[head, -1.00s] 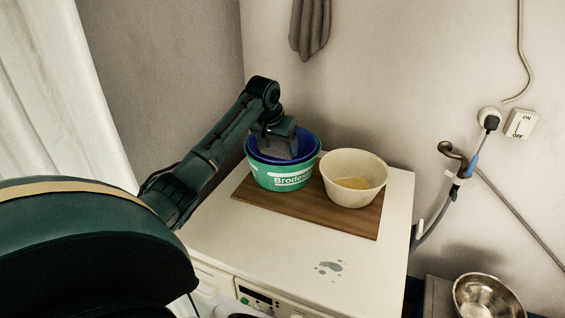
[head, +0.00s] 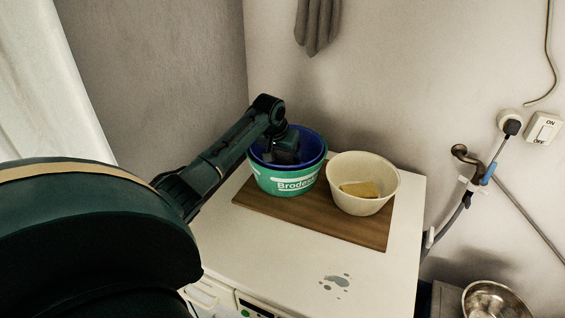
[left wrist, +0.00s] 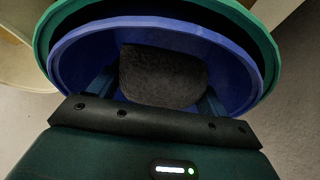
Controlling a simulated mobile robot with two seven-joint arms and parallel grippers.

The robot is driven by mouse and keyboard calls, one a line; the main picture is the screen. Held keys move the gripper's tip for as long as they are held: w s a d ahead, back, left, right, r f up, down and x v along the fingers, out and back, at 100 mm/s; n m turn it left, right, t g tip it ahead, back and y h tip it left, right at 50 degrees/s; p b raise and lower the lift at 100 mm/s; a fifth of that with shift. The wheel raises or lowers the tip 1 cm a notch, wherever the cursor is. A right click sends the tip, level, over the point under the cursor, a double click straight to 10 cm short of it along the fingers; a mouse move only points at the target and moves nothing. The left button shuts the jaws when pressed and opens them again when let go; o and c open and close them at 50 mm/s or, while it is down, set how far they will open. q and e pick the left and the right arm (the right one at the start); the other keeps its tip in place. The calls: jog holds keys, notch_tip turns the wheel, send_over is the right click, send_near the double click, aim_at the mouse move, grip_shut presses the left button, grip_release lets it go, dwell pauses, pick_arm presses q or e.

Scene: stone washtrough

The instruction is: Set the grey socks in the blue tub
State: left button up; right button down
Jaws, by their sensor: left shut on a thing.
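The blue tub (head: 313,148) sits inside a green bucket (head: 288,184) with white lettering, on a brown board. My left gripper (head: 283,155) reaches down inside the blue tub's rim. In the left wrist view, it is shut on the dark grey socks (left wrist: 163,76), a rounded bundle between the two fingers. The socks are inside the outline of the blue tub (left wrist: 85,50); whether they touch its bottom cannot be told. In the head view the gripper and arm hide them. My right gripper is not in view.
A cream bowl (head: 386,197) with a yellow sponge (head: 360,189) stands right of the bucket on the brown board (head: 330,220). Grey cloth (head: 318,25) hangs on the wall above. A metal bowl (head: 495,300) is lower right.

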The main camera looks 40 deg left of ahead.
aim_at(282, 163)
pick_arm(q)
jog(key=shift+f, duration=1.65)
jog(key=shift+f, duration=0.1)
jog(key=shift+f, duration=0.5)
jog(key=o, duration=1)
jog(key=shift+o, duration=0.2)
jog(key=v, duration=1.3)
jog(key=shift+w+r, duration=0.15)
jog(key=shift+w, duration=0.1)
